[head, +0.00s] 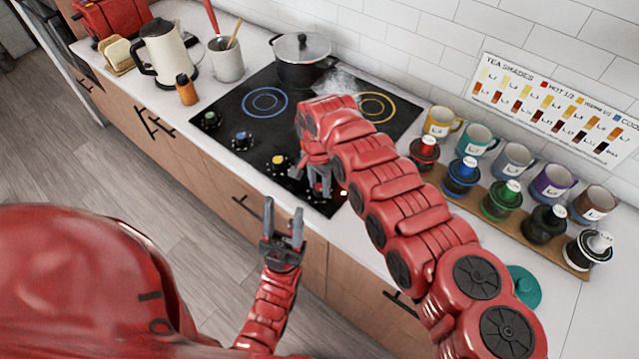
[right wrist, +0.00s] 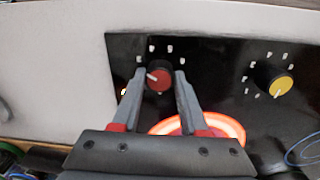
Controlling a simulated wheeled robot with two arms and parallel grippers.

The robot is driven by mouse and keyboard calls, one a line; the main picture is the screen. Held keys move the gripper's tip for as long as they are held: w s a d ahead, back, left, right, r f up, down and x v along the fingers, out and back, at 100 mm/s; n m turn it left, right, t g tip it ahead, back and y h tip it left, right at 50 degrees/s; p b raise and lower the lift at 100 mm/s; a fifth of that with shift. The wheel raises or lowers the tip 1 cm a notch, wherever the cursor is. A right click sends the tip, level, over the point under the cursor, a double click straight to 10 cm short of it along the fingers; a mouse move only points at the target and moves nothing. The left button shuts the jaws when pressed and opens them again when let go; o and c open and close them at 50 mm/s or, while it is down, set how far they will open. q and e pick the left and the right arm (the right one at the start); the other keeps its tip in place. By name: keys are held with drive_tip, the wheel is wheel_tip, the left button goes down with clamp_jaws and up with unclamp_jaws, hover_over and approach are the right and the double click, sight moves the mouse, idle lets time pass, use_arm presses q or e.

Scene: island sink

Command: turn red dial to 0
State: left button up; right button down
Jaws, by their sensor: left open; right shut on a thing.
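The red dial (right wrist: 159,79) sits on the black cooktop panel in the right wrist view. Its white pointer mark points left and slightly up, and small white marks lie around it. My right gripper (head: 320,194) is shut on the red dial, one finger on each side; the fingers also show in the right wrist view (right wrist: 159,84). In the head view the gripper and arm hide the dial. A burner ring (right wrist: 228,125) glows red-orange near the dial. My left gripper (head: 284,208) is open and empty, in front of the counter edge.
The yellow dial (right wrist: 273,80) is beside the red one. Blue (head: 242,139) and green (head: 209,120) dials lie further left. A black pot (head: 302,68) stands at the back of the cooktop. Mugs and coloured canisters line the right; a kettle (head: 166,54) stands left.

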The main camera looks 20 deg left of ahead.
idle(0.3)
drive_tip(key=n+b, duration=0.2)
drive_tip(key=shift+w+f+n, duration=0.1)
drive_tip(key=shift+w+n, duration=0.05)
drive_tip(key=shift+n, duration=0.15)
drive_tip(key=n+b, duration=0.3)
drive_tip(key=shift+f+n, duration=0.1)
drive_tip(key=shift+n, duration=0.3)
drive_tip(key=n+b, duration=0.3)
drive_tip(key=shift+n, duration=0.3)
drive_tip(key=n+b, duration=0.3)
drive_tip(key=shift+n+t+b, duration=0.3)
drive_tip(key=n+b, duration=0.4)
drive_tip(key=n, duration=0.1)
drive_tip(key=n+b, duration=0.1)
drive_tip(key=n, duration=0.2)
drive_tip(key=shift+b, duration=0.35)
drive_tip(key=shift+s+r+n+b, duration=0.2)
drive_tip(key=shift+n+b, duration=0.15)
drive_tip(key=shift+n, duration=0.75)
